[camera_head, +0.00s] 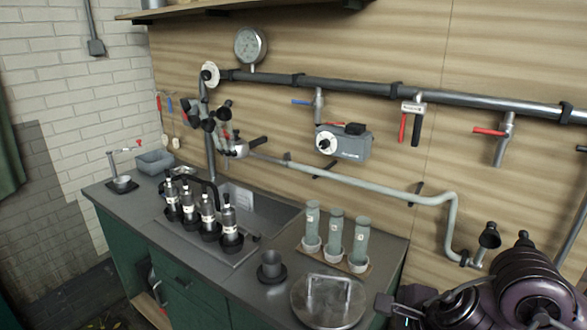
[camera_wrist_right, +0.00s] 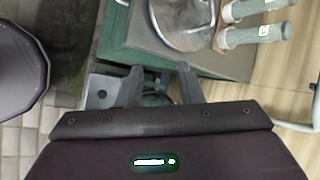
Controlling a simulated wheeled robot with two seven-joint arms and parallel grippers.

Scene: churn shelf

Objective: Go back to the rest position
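My right gripper (camera_wrist_right: 160,76) shows in the right wrist view with its two grey fingers apart and nothing clearly held between them. In the head view my purple right arm is at the bottom right, and its gripper (camera_head: 393,305) is beside the counter's front right corner, partly cut off by the picture's edge. My left gripper is not in either view.
The counter (camera_head: 130,203) carries a round metal lid (camera_head: 328,303), a rack of several dark-capped bottles (camera_head: 207,207), three pale green tubes (camera_head: 335,238) and a grey bin (camera_head: 155,163). Pipes (camera_head: 400,95) with valves run along the wooden wall. Floor shows beside the counter.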

